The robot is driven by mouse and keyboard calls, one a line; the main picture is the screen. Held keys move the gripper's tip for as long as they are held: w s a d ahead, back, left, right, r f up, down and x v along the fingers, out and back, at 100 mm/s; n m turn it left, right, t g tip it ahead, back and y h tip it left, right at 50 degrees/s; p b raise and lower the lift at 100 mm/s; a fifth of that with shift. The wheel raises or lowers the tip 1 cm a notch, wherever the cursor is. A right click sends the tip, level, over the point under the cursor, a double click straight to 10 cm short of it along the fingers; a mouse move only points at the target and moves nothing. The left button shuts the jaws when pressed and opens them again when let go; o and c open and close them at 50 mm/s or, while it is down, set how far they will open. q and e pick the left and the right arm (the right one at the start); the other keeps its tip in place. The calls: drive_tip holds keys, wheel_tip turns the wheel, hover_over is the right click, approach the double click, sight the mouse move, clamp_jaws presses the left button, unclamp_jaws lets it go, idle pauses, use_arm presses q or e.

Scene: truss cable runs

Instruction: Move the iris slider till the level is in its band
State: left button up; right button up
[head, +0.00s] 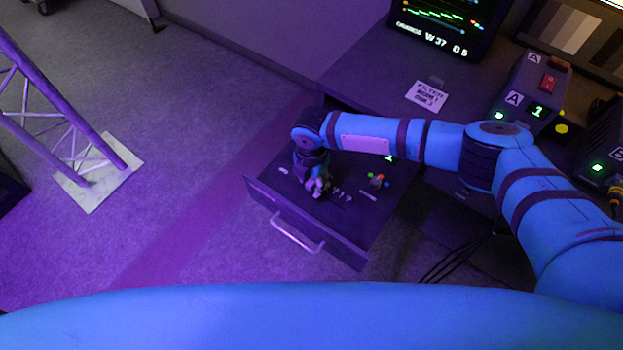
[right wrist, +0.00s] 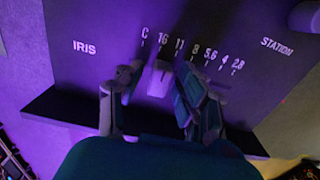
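The iris slider's pale knob (right wrist: 158,78) shows in the right wrist view, below the 16 mark of a printed scale running from C to 2.8. The word IRIS stands to the left of the scale on the dark drawer panel (right wrist: 95,85). My right gripper (right wrist: 159,70) has a finger on each side of the knob, with gaps showing, so it is open around it. In the head view my right gripper (head: 318,188) is low over the pulled-out drawer (head: 345,225) and hides the knob. The monitor (head: 440,25) shows green traces; its band is unclear. My left gripper is out of view.
The drawer has a pale front handle (head: 297,233) and small coloured buttons (head: 377,181). A paper label (head: 427,96) lies on the desk. Box A (head: 530,90) stands at the right. A truss foot plate (head: 98,175) stands left; the floor between is clear.

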clamp_jaws()
drive_tip(key=shift+s+d+r+p, duration=0.1)
drive_tip(key=shift+s+d+p, duration=0.25)
drive_tip(key=shift+p, duration=0.25)
drive_tip(key=shift+o, duration=1.1)
unclamp_jaws()
drive_tip(key=shift+w, duration=0.1)
wheel_tip(320, 180, up, 12)
